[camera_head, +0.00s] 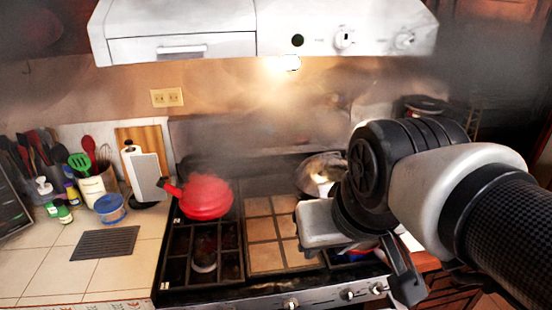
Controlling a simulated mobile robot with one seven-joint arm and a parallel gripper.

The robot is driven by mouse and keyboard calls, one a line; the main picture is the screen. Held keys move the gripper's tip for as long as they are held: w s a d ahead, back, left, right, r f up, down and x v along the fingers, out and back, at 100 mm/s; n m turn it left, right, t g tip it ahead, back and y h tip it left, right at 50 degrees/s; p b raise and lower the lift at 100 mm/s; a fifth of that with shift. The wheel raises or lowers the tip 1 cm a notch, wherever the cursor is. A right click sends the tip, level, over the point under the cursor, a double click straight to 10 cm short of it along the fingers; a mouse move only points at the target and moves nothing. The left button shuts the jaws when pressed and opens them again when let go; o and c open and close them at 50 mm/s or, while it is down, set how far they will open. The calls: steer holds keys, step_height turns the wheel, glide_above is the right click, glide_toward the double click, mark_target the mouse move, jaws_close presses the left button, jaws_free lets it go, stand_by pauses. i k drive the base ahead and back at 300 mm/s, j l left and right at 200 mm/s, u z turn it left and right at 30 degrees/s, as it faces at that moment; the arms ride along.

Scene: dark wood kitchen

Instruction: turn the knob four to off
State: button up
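The stove (178,296) has a row of knobs along its front edge. I see a left knob (290,303), a middle knob (347,294) and a right knob (376,288) at the bottom of the picture. Which one is knob four is not clear, and my arm may hide others. My gripper (408,287) points down at the right end of the stove front, just right of the right knob. Only a dark finger shows clearly, so its opening cannot be told. Contact with a knob cannot be told either.
A red kettle (205,197) stands on the stove's back left, and a shiny pan (318,168) at the back right, partly behind my arm. A white range hood (270,30) hangs above. Utensils and jars crowd the left counter (135,265). A dark cabinet (450,292) is at lower right.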

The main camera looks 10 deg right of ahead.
mark_target(376, 288)
steer(key=k+l+z, duration=0.1)
steer(key=l+z, duration=0.4)
steer(key=l, duration=0.2)
steer(key=k+l, duration=0.2)
steer(key=l, duration=0.2)
steer(key=k+l, duration=0.2)
steer(key=l, duration=0.2)
